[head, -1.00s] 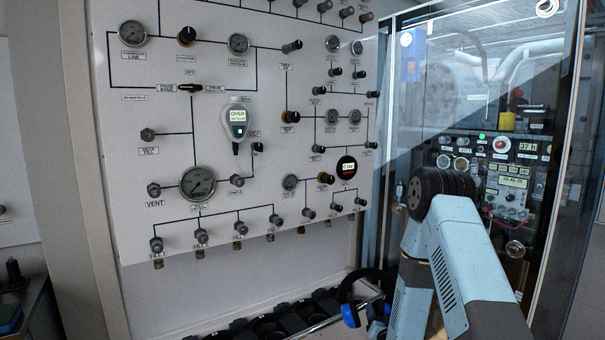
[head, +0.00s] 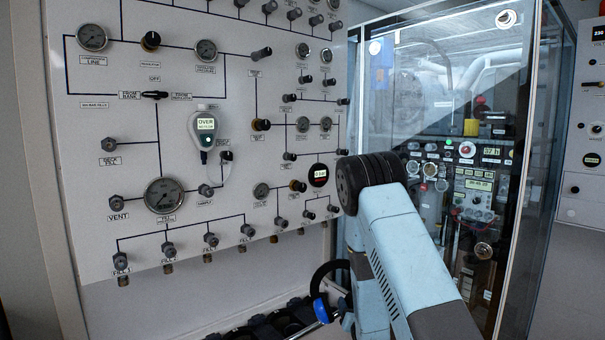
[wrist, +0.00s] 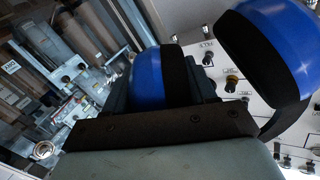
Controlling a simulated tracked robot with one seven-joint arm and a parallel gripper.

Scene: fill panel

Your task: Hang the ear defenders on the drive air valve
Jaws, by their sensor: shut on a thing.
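The ear defenders (head: 320,309) have blue cups and a black headband. In the head view they hang low in front of the panel's lower right edge, partly behind my arm. In the wrist view one blue cup (wrist: 146,76) is between the jaws of my gripper (wrist: 165,88), which is shut on it. The other cup (wrist: 262,50) sticks out to the right, free. Black valve knobs stand out from the white panel (head: 100,205). I cannot read for sure which one is the drive air valve; a knob (head: 297,186) sits near the lower right gauges.
A glass-fronted cabinet (head: 430,75) stands right of the panel, close to my arm. A dark rack with a metal rail (head: 303,331) runs below the panel. A grey handheld meter (head: 204,128) hangs on the panel. Several gauges and knobs project from it.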

